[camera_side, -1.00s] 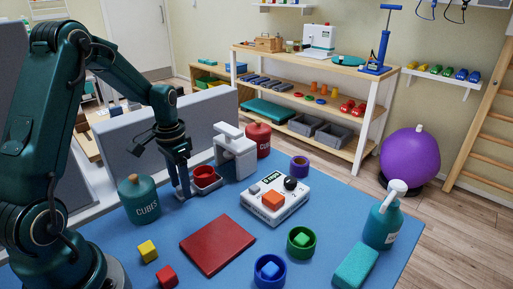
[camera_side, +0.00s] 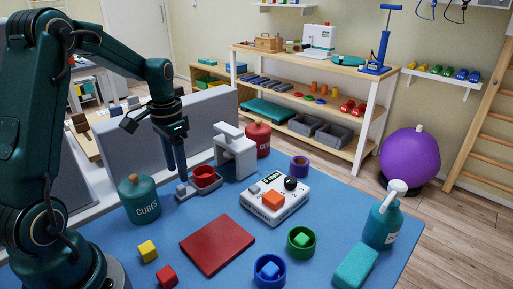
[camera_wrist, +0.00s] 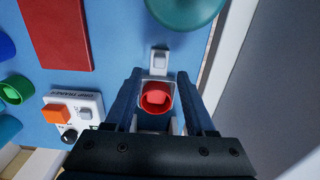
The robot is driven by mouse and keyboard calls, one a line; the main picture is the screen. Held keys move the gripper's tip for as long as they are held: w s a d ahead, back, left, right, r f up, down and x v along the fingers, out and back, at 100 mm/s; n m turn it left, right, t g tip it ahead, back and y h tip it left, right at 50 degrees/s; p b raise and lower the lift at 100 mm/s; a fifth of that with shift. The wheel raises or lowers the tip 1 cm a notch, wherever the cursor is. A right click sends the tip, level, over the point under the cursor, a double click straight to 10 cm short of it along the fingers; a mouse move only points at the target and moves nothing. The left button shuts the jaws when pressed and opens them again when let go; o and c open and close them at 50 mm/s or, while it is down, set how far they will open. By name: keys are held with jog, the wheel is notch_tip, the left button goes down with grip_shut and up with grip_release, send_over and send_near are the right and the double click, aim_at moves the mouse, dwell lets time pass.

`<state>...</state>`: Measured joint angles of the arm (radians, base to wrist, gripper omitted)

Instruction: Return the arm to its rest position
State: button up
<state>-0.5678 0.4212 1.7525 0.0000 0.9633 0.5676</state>
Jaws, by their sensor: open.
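My gripper (camera_side: 178,155) hangs above the back left part of the blue table, over a small grey stand with a red cup (camera_side: 205,177) on it. In the wrist view the red cup (camera_wrist: 156,97) shows between the fingers, below them and apart from them. My gripper (camera_wrist: 158,78) is open and empty there. In the side view its fingers overlap one another.
A teal jar (camera_side: 140,199) stands left of the cup, a white press-like device (camera_side: 234,150) right of it. A grey partition (camera_side: 160,130) rises close behind. A white control box (camera_side: 290,205), red mat (camera_side: 217,244), loose cubes and coloured rings lie in front.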

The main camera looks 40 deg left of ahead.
jog(key=shift+w+d+r, duration=0.2)
jog(key=shift+d, duration=0.05)
jog(key=s+d+r+m+t, duration=0.2)
jog(key=s+d+r+t, duration=0.35)
jog(key=d+r, duration=0.65)
jog(key=s+d+f+n, duration=0.2)
jog(key=s+d+f, duration=0.1)
jog(key=s, duration=0.2)
jog(key=shift+s+d+f, duration=0.25)
jog(key=shift+s+d, duration=0.05)
jog(key=shift+d, duration=0.05)
